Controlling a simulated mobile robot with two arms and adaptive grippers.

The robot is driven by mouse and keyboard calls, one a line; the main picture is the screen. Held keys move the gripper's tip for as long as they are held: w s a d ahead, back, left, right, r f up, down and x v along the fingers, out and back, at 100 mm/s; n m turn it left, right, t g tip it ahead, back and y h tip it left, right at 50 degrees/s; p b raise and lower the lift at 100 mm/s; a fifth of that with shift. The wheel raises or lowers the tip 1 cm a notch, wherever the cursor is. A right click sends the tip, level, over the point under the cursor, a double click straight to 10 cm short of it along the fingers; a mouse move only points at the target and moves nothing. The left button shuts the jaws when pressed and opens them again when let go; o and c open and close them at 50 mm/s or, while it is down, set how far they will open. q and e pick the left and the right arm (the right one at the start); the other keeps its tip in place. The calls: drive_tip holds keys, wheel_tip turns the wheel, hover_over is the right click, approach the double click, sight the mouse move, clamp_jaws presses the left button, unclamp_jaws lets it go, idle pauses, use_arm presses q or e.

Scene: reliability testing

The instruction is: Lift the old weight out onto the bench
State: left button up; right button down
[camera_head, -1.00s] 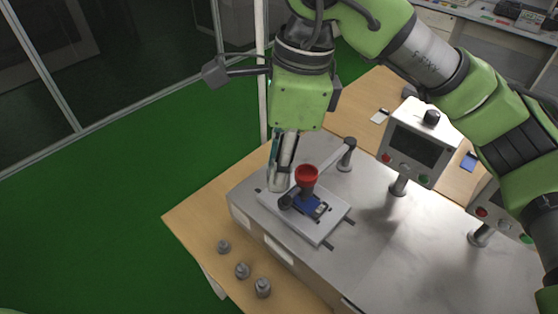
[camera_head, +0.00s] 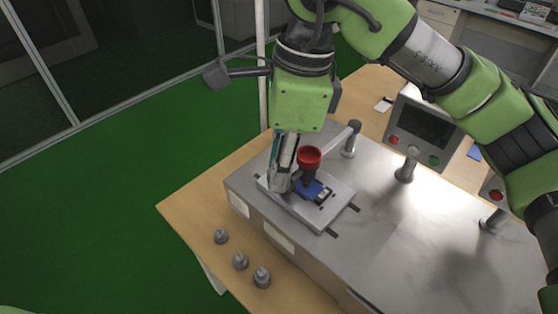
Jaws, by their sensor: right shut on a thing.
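My right gripper (camera_head: 280,182) points down beside a red cup (camera_head: 309,157), just left of it in the picture. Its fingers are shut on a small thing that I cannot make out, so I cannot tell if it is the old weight. The red cup stands upright on a dark stem above a blue device (camera_head: 314,191) on a grey plate (camera_head: 330,213). The inside of the cup does not show clearly. Grey weights stand on the wooden bench: one at the back (camera_head: 221,236), one in the middle (camera_head: 240,260), one in front (camera_head: 262,277). My left gripper is not in view.
The plate lies on a grey metal housing (camera_head: 385,235) on the wooden bench (camera_head: 185,205). A lever arm (camera_head: 350,140) on a post stands behind the cup. A control panel (camera_head: 424,125) stands to the right. Bare bench lies left of the weights.

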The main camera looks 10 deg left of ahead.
drive_tip(key=shift+f+b, duration=1.7)
drive_tip(key=shift+f, duration=0.35)
drive_tip(key=shift+d, duration=0.1)
